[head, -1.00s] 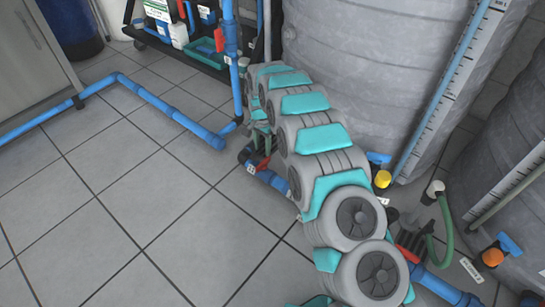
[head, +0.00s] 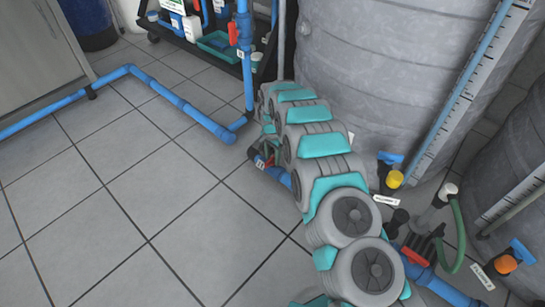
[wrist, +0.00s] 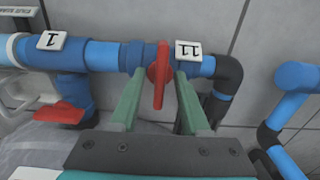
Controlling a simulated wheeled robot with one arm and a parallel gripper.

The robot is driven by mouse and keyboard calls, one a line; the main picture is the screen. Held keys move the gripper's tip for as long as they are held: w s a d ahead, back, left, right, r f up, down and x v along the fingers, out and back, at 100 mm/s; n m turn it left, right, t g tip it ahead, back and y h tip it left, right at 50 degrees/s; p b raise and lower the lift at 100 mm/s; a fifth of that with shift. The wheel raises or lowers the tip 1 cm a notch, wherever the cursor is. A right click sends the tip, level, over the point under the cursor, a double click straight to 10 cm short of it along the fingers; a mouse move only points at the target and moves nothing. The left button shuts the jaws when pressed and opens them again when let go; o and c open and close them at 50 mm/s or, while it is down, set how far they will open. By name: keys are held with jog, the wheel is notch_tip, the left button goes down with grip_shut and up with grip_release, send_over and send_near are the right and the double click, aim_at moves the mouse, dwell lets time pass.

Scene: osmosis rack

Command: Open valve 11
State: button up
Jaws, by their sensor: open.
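In the wrist view, valve 11 has a red handle (wrist: 159,72) on a blue pipe, beside a white label (wrist: 188,50) reading 11. The handle shows as a narrow upright piece crossing the pipe's line. My gripper (wrist: 158,84) is open, with one green finger on each side of the handle. Gaps show between the handle and both fingers, so it is not gripped. In the head view, my arm hides most of the gripper and the valve; a red handle (head: 267,153) shows at the arm's far end.
In the wrist view, a second red handle (wrist: 61,113) sits at the left below a label (wrist: 52,40) reading 1. A dark elbow (wrist: 228,76) bends down at the right. In the head view, a large grey tank (head: 375,75) stands close right of my arm; open tiled floor (head: 140,215) lies left.

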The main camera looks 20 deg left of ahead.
grip_shut()
jog(key=shift+d+n, duration=0.1)
jog(key=shift+n, duration=0.3)
dwell(0.4)
jog(key=n+p, duration=0.2)
jog(key=n, duration=0.1)
jog(key=shift+r, duration=0.15)
jog(key=n+p, duration=0.2)
jog(key=n, duration=0.3)
jog(key=n+p, duration=0.2)
jog(key=n, duration=0.2)
jog(key=shift+n, duration=0.4)
jog(key=shift+n+p, duration=0.95)
jog(key=shift+n, duration=1.15)
